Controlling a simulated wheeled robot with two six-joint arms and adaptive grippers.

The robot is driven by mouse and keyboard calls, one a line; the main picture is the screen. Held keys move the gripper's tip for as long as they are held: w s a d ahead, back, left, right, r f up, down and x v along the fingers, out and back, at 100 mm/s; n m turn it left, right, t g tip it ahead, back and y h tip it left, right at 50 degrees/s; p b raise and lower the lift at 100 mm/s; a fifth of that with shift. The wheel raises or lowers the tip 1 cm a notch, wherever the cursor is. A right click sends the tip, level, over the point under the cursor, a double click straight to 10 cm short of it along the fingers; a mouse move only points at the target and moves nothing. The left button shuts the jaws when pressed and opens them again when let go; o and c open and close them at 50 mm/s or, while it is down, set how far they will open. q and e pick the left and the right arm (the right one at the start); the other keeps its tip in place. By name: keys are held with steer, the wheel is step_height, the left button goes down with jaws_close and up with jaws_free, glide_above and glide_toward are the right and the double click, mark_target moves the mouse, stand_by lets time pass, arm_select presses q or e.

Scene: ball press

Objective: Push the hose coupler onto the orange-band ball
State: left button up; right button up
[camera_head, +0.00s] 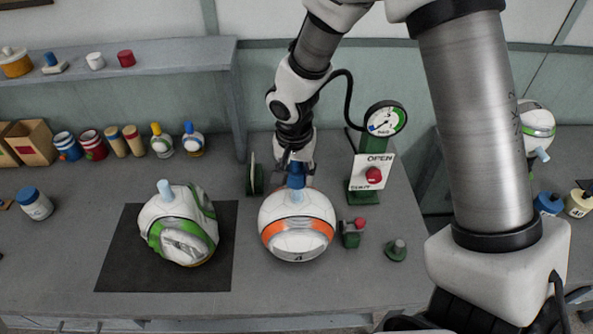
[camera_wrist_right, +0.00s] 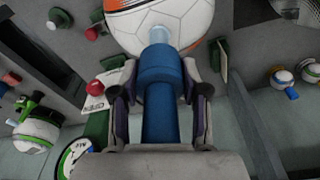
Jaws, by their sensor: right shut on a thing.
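The orange-band ball (camera_head: 297,222) is white with an orange stripe and stands upright on the bench; its upper part shows in the right wrist view (camera_wrist_right: 190,18). A pale blue stem (camera_wrist_right: 158,36) rises from its top. The blue hose coupler (camera_head: 296,180) is above the ball, in line with the stem. In the right wrist view the coupler (camera_wrist_right: 160,66) meets or overlaps the stem's end; how far it goes over is hidden. Part of the stem shows between coupler and ball. My right gripper (camera_wrist_right: 158,98) is shut on the coupler. My left gripper is not in view.
A sagging green-band ball (camera_head: 182,228) lies on a dark mat (camera_head: 118,270) to the left. A gauge (camera_head: 386,119) with an OPEN sign and red knob (camera_head: 374,174) stands right. A green-based red knob (camera_head: 358,225) sits beside the orange-band ball. Front bench is mostly clear.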

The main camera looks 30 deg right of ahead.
mark_target(296, 185)
steer(key=shift+w+d, duration=0.1)
stand_by(0.3)
steer(key=shift+b, duration=0.4)
stand_by(0.7)
steer(key=shift+f, duration=0.1)
steer(key=shift+f+b, duration=0.35)
steer(key=shift+b, duration=0.1)
steer(key=shift+f+b, duration=1.75)
steer(key=o, duration=1.3)
steer(key=shift+o, duration=0.2)
